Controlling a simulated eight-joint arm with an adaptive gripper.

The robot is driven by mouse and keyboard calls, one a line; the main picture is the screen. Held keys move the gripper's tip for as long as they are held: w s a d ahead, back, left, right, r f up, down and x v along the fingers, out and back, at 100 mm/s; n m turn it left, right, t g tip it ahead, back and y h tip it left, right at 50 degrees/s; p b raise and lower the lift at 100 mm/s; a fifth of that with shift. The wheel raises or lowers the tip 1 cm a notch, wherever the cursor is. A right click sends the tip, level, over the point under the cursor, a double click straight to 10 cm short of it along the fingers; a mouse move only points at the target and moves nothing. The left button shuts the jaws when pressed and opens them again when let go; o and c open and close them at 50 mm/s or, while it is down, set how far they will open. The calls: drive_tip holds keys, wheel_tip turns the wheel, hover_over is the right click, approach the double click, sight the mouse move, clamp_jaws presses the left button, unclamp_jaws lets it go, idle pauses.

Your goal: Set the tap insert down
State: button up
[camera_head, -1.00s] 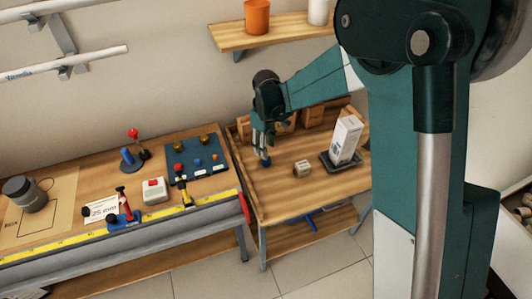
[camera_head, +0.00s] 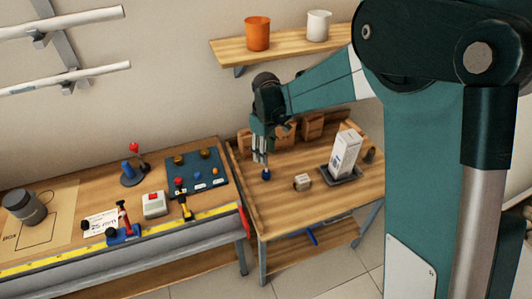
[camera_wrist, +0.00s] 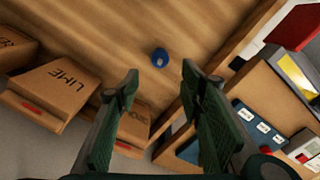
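A small blue piece, which I take for the tap insert, stands on the right-hand wooden table (camera_head: 330,212), near its left side. In the wrist view the blue tap insert (camera_wrist: 160,57) sits on bare wood, beyond my fingertips and in line with the gap between them. In the head view the tap insert (camera_head: 266,174) is just below my gripper (camera_head: 261,159). My gripper is open and empty, its fingers (camera_wrist: 160,75) spread apart and clear of the insert.
A small box (camera_head: 302,182) and a white carton (camera_head: 345,152) in a dark tray (camera_head: 338,176) stand right of the insert. Brown bins, one marked LIME (camera_wrist: 60,88), line the back. The left bench holds a dark blue mat (camera_head: 205,184) with several small parts.

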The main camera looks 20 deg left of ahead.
idle(0.4)
drive_tip(key=s+d+r+m+t, duration=0.1)
drive_tip(key=d+r+m, duration=0.2)
drive_tip(key=d+r, duration=0.5)
drive_tip(key=s+d+r+m+t+y, duration=0.15)
drive_tip(key=d+r, duration=0.35)
drive_tip(key=d, duration=0.8)
drive_tip(key=s+d+r+m+t, duration=0.1)
drive_tip(key=s+d+r+m, duration=0.15)
drive_tip(key=d+r, duration=0.55)
drive_tip(key=s+d+m+t, duration=0.2)
drive_tip(key=s+d+m, duration=0.2)
drive_tip(key=s+d, duration=0.4)
drive_tip(key=s+d+m+t+h, duration=0.1)
drive_tip(key=s+d+m, duration=0.3)
drive_tip(key=s+d, duration=0.5)
drive_tip(key=d, duration=0.7)
drive_tip(key=shift+s+f+m+t, duration=0.25)
drive_tip(key=shift+f+m+t, duration=0.1)
drive_tip(key=shift+f+m, duration=0.05)
